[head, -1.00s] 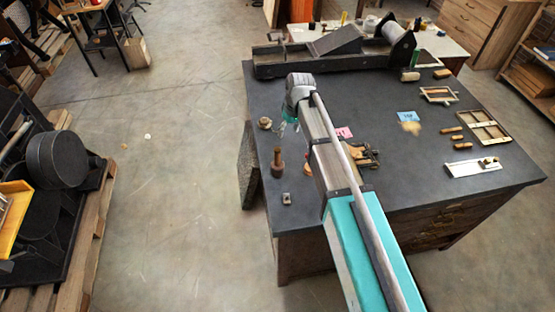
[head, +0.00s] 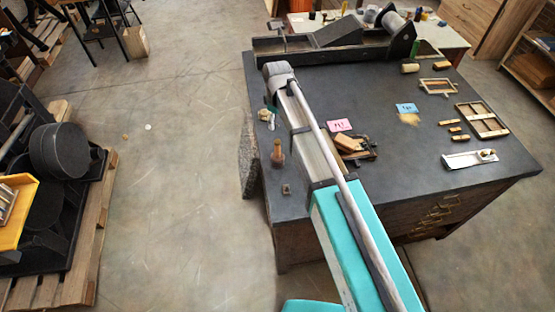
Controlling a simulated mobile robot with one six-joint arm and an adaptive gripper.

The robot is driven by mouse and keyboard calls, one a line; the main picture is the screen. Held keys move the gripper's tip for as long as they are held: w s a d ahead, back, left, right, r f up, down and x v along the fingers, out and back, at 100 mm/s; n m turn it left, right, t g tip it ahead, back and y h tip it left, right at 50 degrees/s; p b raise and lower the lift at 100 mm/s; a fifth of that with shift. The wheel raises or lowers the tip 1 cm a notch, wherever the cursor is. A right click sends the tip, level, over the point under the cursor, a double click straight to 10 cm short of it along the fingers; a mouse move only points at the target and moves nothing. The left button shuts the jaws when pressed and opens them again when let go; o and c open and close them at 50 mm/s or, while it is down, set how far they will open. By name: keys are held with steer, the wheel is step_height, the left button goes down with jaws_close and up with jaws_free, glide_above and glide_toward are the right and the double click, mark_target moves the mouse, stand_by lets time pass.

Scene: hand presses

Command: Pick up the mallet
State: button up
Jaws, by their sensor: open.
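A small brown wooden mallet (head: 278,153) stands upright near the left edge of the dark table (head: 400,186), its handle pointing up. Nothing is touching it. My gripper (head: 271,111) is at the far end of my arm, beyond the mallet and a little to its left in the picture.
A small pale object (head: 263,115) stands near my gripper. A small metal block (head: 286,189) lies nearer than the mallet. A long press bed (head: 345,45) fills the table's back. Pink (head: 339,125) and blue (head: 407,108) cards, wooden blocks and frames lie right of my arm.

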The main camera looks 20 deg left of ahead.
mark_target(277, 141)
steer(key=shift+f+b, duration=3.75)
steer(key=shift+f, duration=0.2)
steer(key=shift+f, duration=0.15)
steer(key=shift+w+f+b, duration=0.15)
steer(key=shift+f+b, duration=2.3)
steer(key=shift+b, duration=0.15)
jaws_close()
